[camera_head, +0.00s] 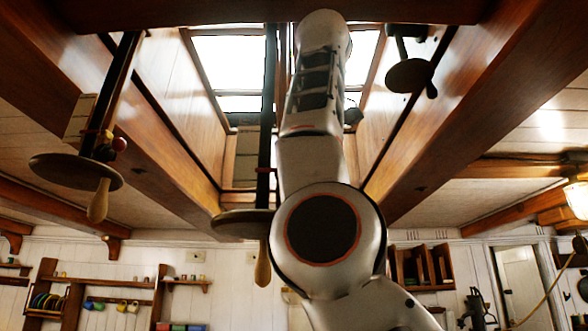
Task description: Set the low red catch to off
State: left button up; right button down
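A small red knob (119,144) sits on the left hanging dark pole (110,85), just above a round wooden disc (75,172) with a handle hanging below it. I cannot tell from this view whether this knob is the low red catch, or how it is set. A second dark pole (267,100) hangs in the middle with a similar disc (240,222), partly hidden by my arm. My white arm rises from the lower right across the middle, near this pole. Neither of my grippers shows.
A bright skylight (228,65) opens between wooden beams overhead. A third disc (409,75) with a handle hangs at the upper right. Wall shelves with mugs (128,306) stand at the lower left, and a small wooden cabinet (421,267) is on the back wall.

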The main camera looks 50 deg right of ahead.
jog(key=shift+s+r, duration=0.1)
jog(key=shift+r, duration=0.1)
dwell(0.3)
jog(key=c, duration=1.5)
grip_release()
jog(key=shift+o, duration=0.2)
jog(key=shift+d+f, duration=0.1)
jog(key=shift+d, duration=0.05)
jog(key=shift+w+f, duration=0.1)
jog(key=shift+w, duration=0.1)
